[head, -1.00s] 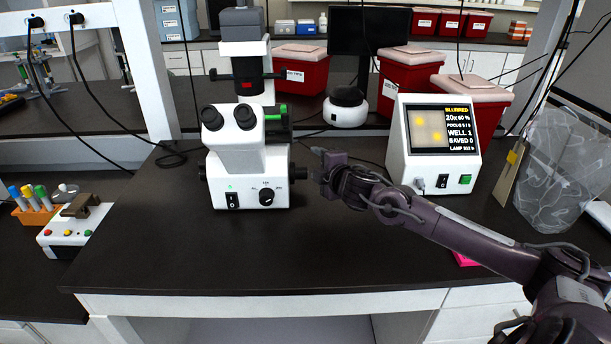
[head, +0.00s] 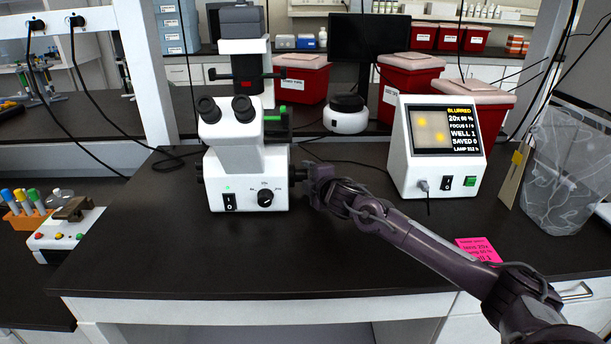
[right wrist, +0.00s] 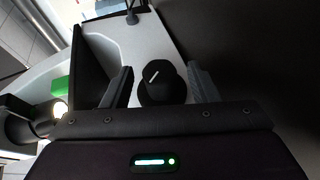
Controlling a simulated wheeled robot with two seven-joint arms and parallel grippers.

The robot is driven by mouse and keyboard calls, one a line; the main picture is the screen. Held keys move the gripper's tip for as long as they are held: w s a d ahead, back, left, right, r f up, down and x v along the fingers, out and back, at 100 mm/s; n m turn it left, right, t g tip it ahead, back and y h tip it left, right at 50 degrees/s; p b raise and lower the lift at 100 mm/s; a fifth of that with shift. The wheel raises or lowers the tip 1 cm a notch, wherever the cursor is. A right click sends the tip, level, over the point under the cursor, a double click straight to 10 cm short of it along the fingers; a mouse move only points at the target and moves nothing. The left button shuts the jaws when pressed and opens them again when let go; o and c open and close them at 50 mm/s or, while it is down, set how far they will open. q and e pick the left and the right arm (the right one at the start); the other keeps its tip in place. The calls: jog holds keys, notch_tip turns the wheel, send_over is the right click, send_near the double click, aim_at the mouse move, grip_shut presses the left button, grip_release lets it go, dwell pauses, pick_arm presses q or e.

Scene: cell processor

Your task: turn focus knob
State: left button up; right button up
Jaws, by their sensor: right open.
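The white microscope (head: 240,160) stands upright on the black bench, with a dial (head: 265,198) on its front. My right gripper (head: 306,180) is at the right side of its base. In the right wrist view, a black focus knob (right wrist: 160,86) with a white mark sits between the open fingers of my right gripper (right wrist: 160,72). Small gaps show on both sides of the knob. The readout screen (head: 432,130) shows BLURRED, 20x and WELL 1. My left gripper is not in view.
A pink note (head: 478,250) lies on the bench right of my forearm. A clear bin (head: 565,170) stands far right. A control box (head: 65,235) and tube rack (head: 25,217) are at left.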

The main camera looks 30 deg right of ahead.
jog(key=shift+x, duration=1)
jog(key=c, duration=1)
jog(key=shift+r+p, duration=0.15)
jog(key=shift+p, duration=0.25)
jog(key=g+p, duration=0.2)
jog(key=p, duration=0.3)
jog(key=m+g+y+p, duration=0.1)
jog(key=g+p, duration=0.1)
jog(key=p, duration=0.3)
jog(key=shift+r+y, duration=0.25)
jog(key=shift+y, duration=0.05)
jog(key=shift+f+m+g+y+p, duration=0.3)
jog(key=shift+m+g+y+p, duration=0.1)
jog(key=shift+g+p, duration=0.6)
